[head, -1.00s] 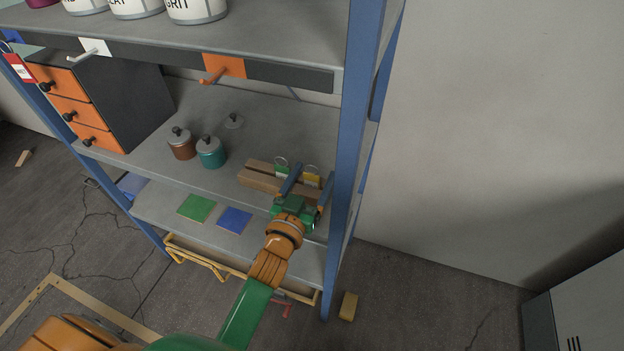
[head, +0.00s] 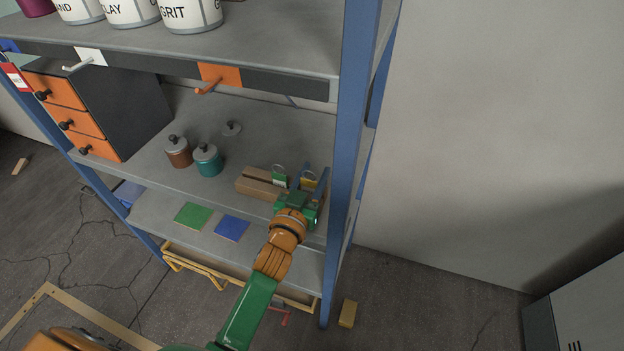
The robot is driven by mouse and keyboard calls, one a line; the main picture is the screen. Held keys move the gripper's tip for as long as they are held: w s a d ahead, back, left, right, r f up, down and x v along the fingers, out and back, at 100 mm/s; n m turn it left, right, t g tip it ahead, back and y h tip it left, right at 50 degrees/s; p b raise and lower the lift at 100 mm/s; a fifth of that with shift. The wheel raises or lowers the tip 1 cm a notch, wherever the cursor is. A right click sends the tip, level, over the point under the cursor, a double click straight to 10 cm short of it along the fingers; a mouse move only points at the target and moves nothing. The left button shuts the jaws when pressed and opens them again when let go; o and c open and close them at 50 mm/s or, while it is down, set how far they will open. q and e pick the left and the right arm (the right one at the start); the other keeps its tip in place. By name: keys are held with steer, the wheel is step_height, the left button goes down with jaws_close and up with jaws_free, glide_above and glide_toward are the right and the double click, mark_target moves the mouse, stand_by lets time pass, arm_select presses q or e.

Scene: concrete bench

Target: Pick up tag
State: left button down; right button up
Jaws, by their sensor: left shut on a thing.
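A yellow tag (head: 308,182) with a wire ring stands at a slotted wooden block (head: 257,188) on the middle shelf. A green tag (head: 279,179) with a ring stands just left of it in the same block. The tag's lower part is hidden behind the gripper. A red tag (head: 14,76) hangs at the upper left of the rack. My right gripper is not in view.
The blue right post (head: 348,150) of the rack stands close to my left gripper. The shelf between jars and block is clear.

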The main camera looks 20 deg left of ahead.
arm_select(q)
step_height(320, 180, up, 4)
steer(key=shift+s+a+f+p, duration=0.1)
steer(key=shift+s+p, duration=0.05)
steer(key=shift+p, duration=0.5)
steer(key=s+a+r+p, duration=0.2)
steer(key=s+a+r, duration=0.1)
steer(key=s, duration=0.3)
steer(key=s+a+r+p, duration=0.2)
steer(key=s+a+r, duration=0.1)
steer(key=s+r, duration=0.3)
steer(key=shift+a+p, duration=0.3)
steer(key=shift+a, duration=0.1)
steer(key=shift+w, duration=0.1)
